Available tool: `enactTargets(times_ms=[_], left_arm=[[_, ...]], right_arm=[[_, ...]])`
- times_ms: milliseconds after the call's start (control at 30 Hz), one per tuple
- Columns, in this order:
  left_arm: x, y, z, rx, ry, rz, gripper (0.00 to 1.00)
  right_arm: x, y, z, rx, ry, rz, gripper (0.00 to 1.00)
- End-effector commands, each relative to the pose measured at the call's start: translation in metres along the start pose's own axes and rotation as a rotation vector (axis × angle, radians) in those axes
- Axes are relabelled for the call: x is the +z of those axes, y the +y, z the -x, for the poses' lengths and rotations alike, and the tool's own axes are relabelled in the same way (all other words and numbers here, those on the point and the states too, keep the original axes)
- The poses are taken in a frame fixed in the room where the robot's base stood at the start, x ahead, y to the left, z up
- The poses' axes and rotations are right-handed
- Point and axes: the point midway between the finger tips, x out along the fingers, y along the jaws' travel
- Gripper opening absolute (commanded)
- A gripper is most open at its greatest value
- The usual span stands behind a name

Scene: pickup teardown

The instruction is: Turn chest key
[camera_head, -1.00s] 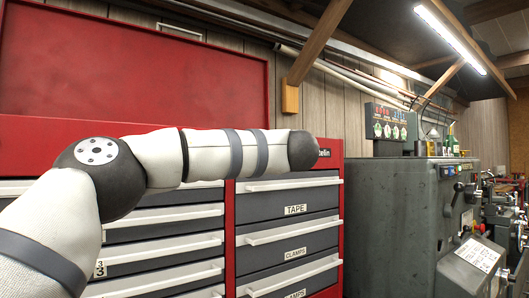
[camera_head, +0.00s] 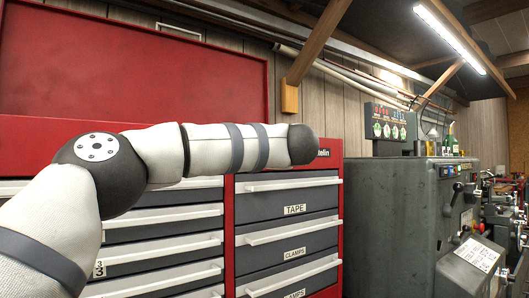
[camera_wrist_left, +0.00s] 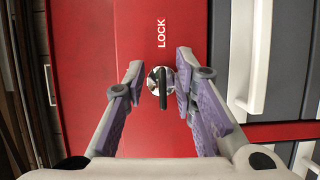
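The red tool chest (camera_head: 130,65) stands in front of me in the head view, and its red panel also fills the middle of the left wrist view (camera_wrist_left: 90,35). That panel carries a white LOCK label and a round shiny lock (camera_wrist_left: 152,83). A dark key (camera_wrist_left: 162,90) sits in the lock, seen end-on as an upright bar. My left gripper (camera_wrist_left: 158,66) is open, with one finger on each side of the key. The right-hand finger in that picture is closer to the key; I cannot tell whether it touches. The head view hides my left gripper, the lock and the key. My right gripper is not in view.
Grey drawers with white handles (camera_head: 293,236) fill the chest front, some labelled TAPE and CLAMPS. A drawer handle (camera_wrist_left: 255,60) runs close to the right of my left gripper. A grey machine (camera_head: 392,215) stands to the right of the chest.

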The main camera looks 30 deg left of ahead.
Motion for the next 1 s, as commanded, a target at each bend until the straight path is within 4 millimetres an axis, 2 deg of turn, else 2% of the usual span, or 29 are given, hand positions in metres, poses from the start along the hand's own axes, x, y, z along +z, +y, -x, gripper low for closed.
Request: enactTargets(times_ms=[167,267,500,700,833,1000], left_arm=[[0.0,-0.001,0.0,-0.002,0.001,-0.001,0.25],[0.001,-0.001,0.011,-0.001,-0.002,-0.001,0.25],[0.001,0.0,0.075,0.002,-0.003,-0.002,0.25],[0.001,0.0,0.112,0.001,-0.002,-0.002,0.25],[0.0,-0.001,0.12,-0.001,0.0,0.0,0.25],[0.0,-0.001,0.12,-0.001,0.0,0.0,0.25]], right_arm=[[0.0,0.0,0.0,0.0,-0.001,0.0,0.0],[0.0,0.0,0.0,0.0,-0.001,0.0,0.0],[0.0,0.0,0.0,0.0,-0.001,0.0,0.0],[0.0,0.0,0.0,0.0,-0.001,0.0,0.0],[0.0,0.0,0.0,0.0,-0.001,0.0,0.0],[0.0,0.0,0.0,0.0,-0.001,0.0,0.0]])
